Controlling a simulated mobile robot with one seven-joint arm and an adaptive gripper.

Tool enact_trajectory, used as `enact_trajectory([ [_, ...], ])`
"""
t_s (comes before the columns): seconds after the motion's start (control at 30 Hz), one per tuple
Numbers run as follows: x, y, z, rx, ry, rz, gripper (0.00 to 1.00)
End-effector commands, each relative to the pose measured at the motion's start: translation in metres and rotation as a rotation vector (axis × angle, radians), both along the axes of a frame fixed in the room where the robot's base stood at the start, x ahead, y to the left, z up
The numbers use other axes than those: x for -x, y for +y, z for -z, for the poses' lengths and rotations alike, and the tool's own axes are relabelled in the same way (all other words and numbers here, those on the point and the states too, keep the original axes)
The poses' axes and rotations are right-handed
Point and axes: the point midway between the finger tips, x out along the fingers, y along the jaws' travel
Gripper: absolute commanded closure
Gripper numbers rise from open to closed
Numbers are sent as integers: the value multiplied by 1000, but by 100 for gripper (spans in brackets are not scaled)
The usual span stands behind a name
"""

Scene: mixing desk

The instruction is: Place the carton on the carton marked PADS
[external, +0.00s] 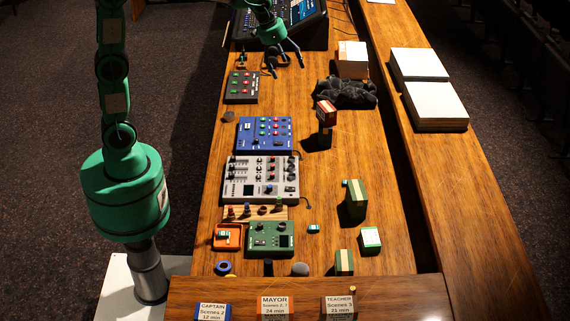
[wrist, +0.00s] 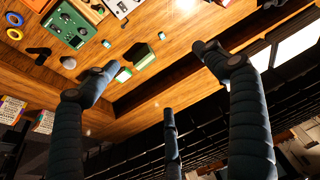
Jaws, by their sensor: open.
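Several green cartons with pale faces stand at the near right of the desk in the external view: a tall one (external: 356,201), a small one with a white top (external: 370,240) and another (external: 344,263). A red carton (external: 326,112) sits on a dark stand further back. I cannot read PADS on any of them. My gripper (external: 287,69) is at the far end, above the desk, open and empty, well away from the green cartons. In the wrist view, my spread fingers (wrist: 155,76) frame a green carton (wrist: 144,56) and a small pale-topped one (wrist: 123,74), with nothing held.
A blue mixer (external: 264,134), a grey mixer (external: 260,180) and a green box with knobs (external: 270,238) line the left of the desk. A dark crumpled cloth (external: 345,93) and a white-topped box (external: 352,58) lie at the back. Name cards (external: 275,306) stand in front.

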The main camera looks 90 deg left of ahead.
Motion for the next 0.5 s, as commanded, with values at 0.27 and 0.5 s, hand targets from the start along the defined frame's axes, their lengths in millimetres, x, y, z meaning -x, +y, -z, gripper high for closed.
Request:
enact_trajectory([
  [0.27, 68, -61, -25, -5, -32, 39, 16],
  [0.5, 129, -103, -33, -6, -58, 71, 16],
])
